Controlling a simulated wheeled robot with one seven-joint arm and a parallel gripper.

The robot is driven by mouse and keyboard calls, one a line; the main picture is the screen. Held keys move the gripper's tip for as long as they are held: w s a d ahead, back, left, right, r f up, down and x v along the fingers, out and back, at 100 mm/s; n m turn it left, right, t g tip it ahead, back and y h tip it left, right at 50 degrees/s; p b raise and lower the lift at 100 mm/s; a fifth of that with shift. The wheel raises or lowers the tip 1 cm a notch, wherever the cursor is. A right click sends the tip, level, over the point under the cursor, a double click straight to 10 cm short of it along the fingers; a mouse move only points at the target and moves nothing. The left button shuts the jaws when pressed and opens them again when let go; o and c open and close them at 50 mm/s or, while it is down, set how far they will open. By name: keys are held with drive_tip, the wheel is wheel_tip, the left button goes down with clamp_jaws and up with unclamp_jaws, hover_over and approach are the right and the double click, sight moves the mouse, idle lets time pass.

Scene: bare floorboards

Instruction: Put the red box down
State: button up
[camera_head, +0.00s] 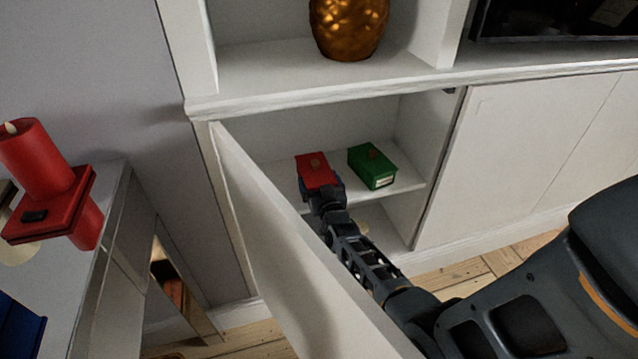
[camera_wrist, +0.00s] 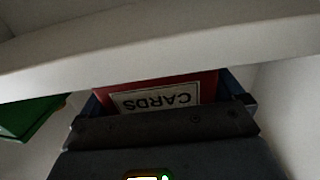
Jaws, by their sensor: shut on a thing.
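The red box (camera_head: 316,170) is inside the open white cabinet, at or just above the middle shelf (camera_head: 283,178). In the wrist view its red face (camera_wrist: 150,88) carries a label reading "CARDS", upside down. My gripper (camera_head: 326,192) reaches into the cabinet and is shut on the red box; in the wrist view the fingers (camera_wrist: 168,105) lie on either side of it. Whether the box's underside touches the shelf is hidden.
A green box (camera_head: 372,167) stands on the shelf just right of the red box. The open cabinet door (camera_head: 285,245) is close to my arm's left. A white board spans the top of the wrist view. A gold vase (camera_head: 348,25) stands above.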

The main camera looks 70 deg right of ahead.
drive_tip(key=shift+f, duration=0.15)
drive_tip(key=o, duration=0.7)
drive_tip(key=shift+r, duration=0.3)
drive_tip(key=p+v, duration=0.1)
drive_tip(key=v, duration=1.1)
drive_tip(key=shift+p, duration=0.3)
drive_tip(key=shift+f, duration=0.15)
